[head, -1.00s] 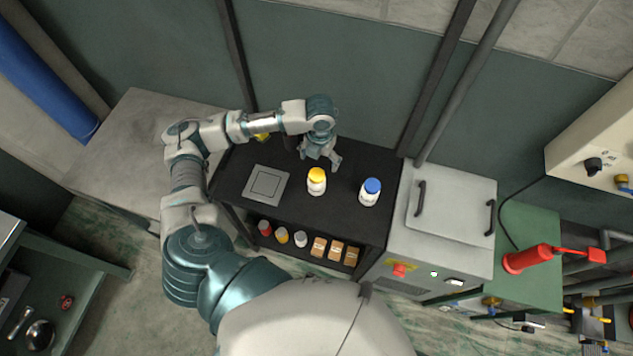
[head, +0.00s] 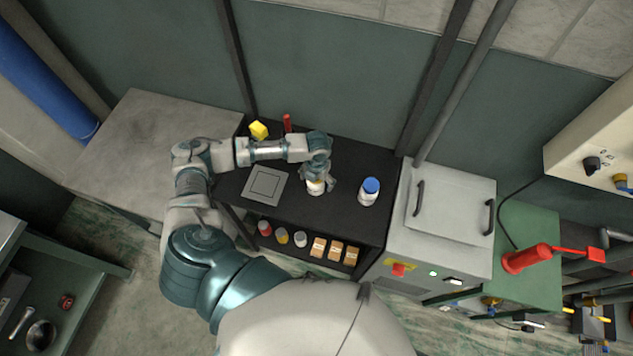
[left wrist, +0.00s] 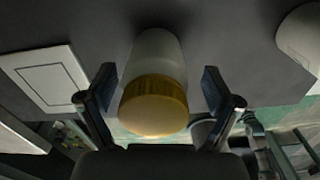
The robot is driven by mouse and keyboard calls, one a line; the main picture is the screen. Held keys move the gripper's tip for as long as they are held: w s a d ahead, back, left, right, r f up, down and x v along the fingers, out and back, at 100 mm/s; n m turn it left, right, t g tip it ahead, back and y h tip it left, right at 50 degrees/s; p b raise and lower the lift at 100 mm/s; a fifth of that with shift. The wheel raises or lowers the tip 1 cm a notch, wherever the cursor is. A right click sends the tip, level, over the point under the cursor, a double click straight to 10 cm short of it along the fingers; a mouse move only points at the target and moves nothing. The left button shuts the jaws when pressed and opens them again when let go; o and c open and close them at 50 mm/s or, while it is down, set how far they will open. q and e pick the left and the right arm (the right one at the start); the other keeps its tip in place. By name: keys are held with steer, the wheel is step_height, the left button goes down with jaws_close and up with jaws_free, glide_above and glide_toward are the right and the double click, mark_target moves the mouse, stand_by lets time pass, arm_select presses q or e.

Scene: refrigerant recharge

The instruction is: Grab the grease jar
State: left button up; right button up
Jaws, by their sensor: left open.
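A white jar with a yellow lid (left wrist: 154,100) stands on the black table in the left wrist view. In the head view only its white lower body (head: 316,188) shows, since my gripper hides the lid. My left gripper (head: 319,180) is above and around this jar. In the left wrist view its two fingers (left wrist: 158,90) are open, one on each side of the jar, with gaps visible between fingers and jar. A second white jar, with a blue lid (head: 370,190), stands to the right. No label shows which jar holds grease. My right gripper is not in view.
A grey square plate (head: 265,185) lies left of the jar. A grey lidded machine (head: 440,225) stands at the right. Small jars and boxes sit on the lower shelf.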

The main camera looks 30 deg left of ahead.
arm_select(q)
steer(key=shift+a, duration=0.35)
steer(key=c, duration=1.4)
